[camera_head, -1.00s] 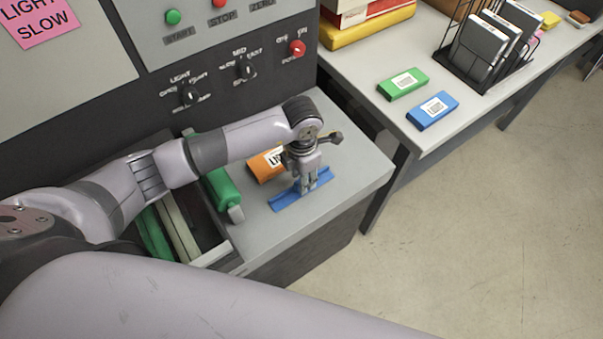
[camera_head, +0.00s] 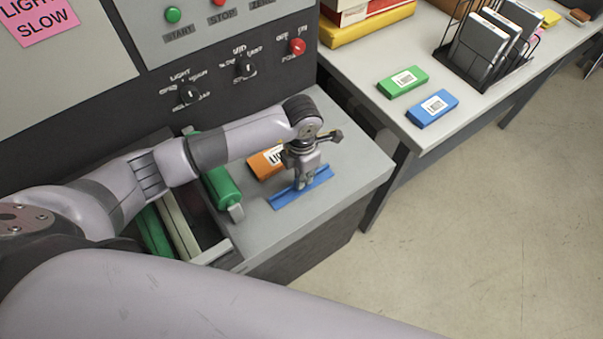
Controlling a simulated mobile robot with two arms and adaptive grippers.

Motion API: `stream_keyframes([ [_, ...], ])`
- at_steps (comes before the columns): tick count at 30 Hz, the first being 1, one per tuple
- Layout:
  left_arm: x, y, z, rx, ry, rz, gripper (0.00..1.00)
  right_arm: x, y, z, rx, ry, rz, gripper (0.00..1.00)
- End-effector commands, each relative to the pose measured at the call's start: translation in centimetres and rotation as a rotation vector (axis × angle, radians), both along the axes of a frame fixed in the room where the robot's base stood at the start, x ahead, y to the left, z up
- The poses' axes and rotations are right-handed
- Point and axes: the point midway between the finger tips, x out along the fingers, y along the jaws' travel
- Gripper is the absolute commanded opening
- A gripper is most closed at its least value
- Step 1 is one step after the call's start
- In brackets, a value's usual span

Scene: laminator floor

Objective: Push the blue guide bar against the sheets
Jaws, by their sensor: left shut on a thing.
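The blue guide bar (camera_head: 285,199) lies on the grey side shelf of the machine, running diagonally. My left gripper (camera_head: 303,186) points down over its middle and is shut on it, hiding that part of the bar. An orange box with a white label (camera_head: 263,164) lies just behind the bar, partly hidden by my gripper and wrist. I cannot make out any loose sheets at the bar. My right gripper is not in view.
Left of the bar are a green roller (camera_head: 221,187) and an open slot with green and pale rollers. Control knobs (camera_head: 190,95) are on the panel behind. A table (camera_head: 360,62) at right holds green and blue boxes and a black rack. The shelf's right end is clear.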

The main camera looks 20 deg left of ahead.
Motion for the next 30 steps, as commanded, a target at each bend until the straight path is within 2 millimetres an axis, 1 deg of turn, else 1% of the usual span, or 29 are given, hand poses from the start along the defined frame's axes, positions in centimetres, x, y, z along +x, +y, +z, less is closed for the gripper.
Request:
stream_keyframes([
  [11, 0.0, 0.0, 0.1, 0.001, -0.001, 0.0, 0.0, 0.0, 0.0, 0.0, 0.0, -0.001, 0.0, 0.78],
  [13, 0.3, 0.3, -0.1, 0.002, -0.002, 0.001, 0.0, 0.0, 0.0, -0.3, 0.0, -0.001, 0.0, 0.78],
  [16, 1.3, 1.7, -0.4, 0.007, -0.004, 0.004, 0.0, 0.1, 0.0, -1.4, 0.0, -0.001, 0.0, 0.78],
  [21, 4.1, 5.2, -0.6, 0.009, -0.007, 0.007, 0.0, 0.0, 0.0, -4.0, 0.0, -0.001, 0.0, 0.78],
  [24, 5.3, 6.7, -0.5, 0.008, -0.005, 0.005, 0.0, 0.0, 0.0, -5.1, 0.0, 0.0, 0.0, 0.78],
  [27, 5.9, 7.6, -0.2, 0.004, -0.003, 0.003, 0.0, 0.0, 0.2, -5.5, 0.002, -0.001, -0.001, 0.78],
  [30, 6.2, 7.9, 0.0, 0.003, -0.003, 0.002, 0.0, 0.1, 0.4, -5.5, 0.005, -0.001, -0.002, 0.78],
])
